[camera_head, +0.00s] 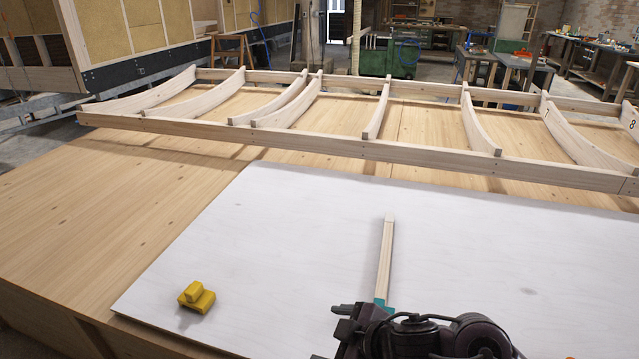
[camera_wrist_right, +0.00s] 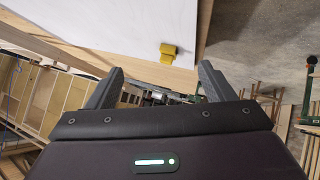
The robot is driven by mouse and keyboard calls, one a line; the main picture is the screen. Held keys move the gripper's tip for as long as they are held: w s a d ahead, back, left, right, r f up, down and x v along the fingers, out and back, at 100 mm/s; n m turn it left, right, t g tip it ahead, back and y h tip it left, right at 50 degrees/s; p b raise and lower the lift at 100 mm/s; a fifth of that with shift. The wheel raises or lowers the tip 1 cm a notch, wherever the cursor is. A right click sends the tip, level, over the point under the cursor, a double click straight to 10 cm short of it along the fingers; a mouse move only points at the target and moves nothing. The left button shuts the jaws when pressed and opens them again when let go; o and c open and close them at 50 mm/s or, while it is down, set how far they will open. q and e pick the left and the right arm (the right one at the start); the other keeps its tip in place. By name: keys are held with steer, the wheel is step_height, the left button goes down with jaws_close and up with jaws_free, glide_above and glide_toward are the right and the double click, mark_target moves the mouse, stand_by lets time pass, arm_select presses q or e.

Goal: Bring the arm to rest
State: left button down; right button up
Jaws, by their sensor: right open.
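My right gripper (camera_wrist_right: 160,72) is open in the right wrist view, with nothing between its two dark fingers. In the head view my right arm comes in at the bottom right, and its gripper (camera_head: 345,325) is over the near part of the white board (camera_head: 270,240). My left gripper is in neither view.
A yellow block-like tool (camera_head: 197,297) lies on the board's near left; it also shows in the wrist view (camera_wrist_right: 170,50). A pale wooden strip (camera_head: 385,255) with a teal end lies close to my gripper. A ribbed wooden frame (camera_head: 330,148) spans the table behind.

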steer(key=s+d+f+m+g+h, duration=0.2)
steer(key=s+d+f+m+h, duration=0.15)
steer(key=s+d+m, duration=0.45)
steer(key=s+d+f+m+g+h, duration=0.1)
steer(key=s+d+f+m+h, duration=0.3)
steer(key=s+d, duration=0.4)
step_height(320, 180, down, 30)
steer(key=d+r+g, duration=0.1)
steer(key=g, duration=0.1)
steer(key=s+d+f, duration=0.1)
steer(key=s+f, duration=0.8)
steer(key=s+d+f, duration=0.2)
steer(key=s+f, duration=0.7)
steer(key=s, duration=0.1)
steer(key=shift+s+d+g, duration=0.25)
steer(key=shift+s+g, duration=0.05)
steer(key=shift+g, duration=0.1)
